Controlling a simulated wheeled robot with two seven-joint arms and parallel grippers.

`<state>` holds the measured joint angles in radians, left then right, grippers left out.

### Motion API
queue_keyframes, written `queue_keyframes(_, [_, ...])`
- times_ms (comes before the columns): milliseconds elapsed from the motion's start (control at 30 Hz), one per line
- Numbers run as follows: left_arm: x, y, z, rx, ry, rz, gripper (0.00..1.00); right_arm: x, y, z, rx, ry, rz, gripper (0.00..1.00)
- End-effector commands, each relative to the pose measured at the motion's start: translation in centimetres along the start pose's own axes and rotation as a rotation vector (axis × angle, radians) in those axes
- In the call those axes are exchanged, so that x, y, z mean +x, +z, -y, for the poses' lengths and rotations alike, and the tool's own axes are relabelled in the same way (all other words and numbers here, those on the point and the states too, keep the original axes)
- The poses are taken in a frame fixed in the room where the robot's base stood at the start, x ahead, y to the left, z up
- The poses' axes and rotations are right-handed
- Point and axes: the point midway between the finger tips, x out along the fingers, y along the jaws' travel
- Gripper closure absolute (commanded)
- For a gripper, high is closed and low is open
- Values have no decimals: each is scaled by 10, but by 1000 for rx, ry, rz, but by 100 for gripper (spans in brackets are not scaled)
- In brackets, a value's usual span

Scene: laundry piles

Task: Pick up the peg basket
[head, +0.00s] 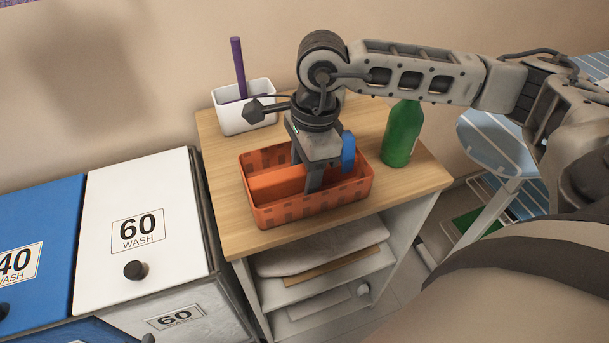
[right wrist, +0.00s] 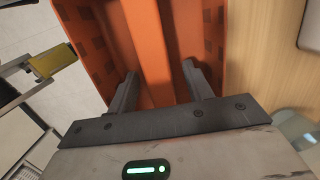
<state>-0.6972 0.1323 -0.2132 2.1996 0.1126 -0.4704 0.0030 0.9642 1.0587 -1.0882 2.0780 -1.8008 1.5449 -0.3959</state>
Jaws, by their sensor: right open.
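The peg basket (head: 335,207) is an orange, rectangular basket with slotted walls, standing on the wooden top of a small shelf unit. A raised orange bar (head: 275,183) runs along its middle; the bar also shows in the right wrist view (right wrist: 150,45). My right gripper (head: 307,178) points down over the middle of the basket. In the right wrist view its open fingers (right wrist: 160,86) lie on either side of the bar, with gaps visible. The gripper hides part of the bar and the basket's inside. My left gripper is not in view.
A green bottle (head: 403,133) stands to the right of the basket. A white pot (head: 243,110) with a purple stick stands behind it. The wooden top (head: 215,170) has bare space at the left. White and blue wash bins (head: 160,205) stand left; a drying rack (head: 490,140) stands right.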

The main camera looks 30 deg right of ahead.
Motion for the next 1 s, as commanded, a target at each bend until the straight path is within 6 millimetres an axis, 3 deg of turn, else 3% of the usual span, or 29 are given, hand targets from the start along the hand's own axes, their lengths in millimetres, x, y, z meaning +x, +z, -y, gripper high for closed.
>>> queue_keyframes(233, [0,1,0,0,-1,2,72,2,0,0,-1,-1,1,49])
queue_keyframes(400, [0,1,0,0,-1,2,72,2,0,0,-1,-1,1,96])
queue_keyframes(433, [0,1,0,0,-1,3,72,2,0,0,-1,-1,1,99])
queue_keyframes(767, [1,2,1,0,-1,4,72,0,0,0,-1,-2,1,99])
queue_keyframes(1000, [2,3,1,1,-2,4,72,-17,3,1,-2,-4,2,99])
